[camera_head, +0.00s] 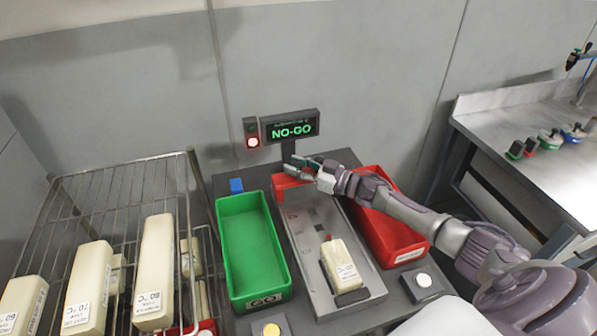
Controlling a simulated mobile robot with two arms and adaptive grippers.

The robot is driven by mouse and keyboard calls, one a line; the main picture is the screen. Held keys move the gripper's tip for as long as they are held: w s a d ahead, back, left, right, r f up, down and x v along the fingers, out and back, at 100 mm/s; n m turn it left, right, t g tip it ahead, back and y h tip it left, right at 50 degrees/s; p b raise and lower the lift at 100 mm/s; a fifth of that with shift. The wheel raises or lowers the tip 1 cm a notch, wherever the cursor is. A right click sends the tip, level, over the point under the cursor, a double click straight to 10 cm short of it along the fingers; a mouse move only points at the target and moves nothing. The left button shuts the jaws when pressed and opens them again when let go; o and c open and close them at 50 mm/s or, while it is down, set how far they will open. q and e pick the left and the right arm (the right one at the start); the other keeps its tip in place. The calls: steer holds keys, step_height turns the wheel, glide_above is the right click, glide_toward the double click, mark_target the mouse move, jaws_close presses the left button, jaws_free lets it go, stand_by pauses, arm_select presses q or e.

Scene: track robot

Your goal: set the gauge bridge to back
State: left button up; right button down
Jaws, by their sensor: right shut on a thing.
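The gauge bridge (287,181) is a red piece across the far end of the grey metal track (303,222). My right gripper (298,166) reaches in from the right and is shut on the gauge bridge, at its top; its fingertips partly hide the bridge. A cream block (340,262) with a printed label and a small red tip sits on the near part of the track, apart from the bridge. My left gripper is not in view.
A green GO bin (281,251) stands left of the track, and a red bin (410,248) right of it under my arm. A sign (290,129) reads NO-GO beside a lit red lamp (253,142). A wire rack (113,190) with several cream blocks is at left.

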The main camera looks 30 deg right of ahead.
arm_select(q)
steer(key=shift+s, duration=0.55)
arm_select(e)
steer(key=shift+w+d+r, duration=0.15)
steer(key=shift+r, duration=0.05)
steer(key=c, duration=1.1)
jaws_free()
steer(key=o, duration=0.3)
steer(key=shift+w+f, duration=0.1)
steer(key=shift+w, duration=0.1)
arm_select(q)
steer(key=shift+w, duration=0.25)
arm_select(e)
steer(key=shift+f, duration=0.1)
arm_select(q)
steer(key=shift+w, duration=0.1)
arm_select(e)
step_height(320, 180, up, 10)
steer(key=shift+r, duration=0.1)
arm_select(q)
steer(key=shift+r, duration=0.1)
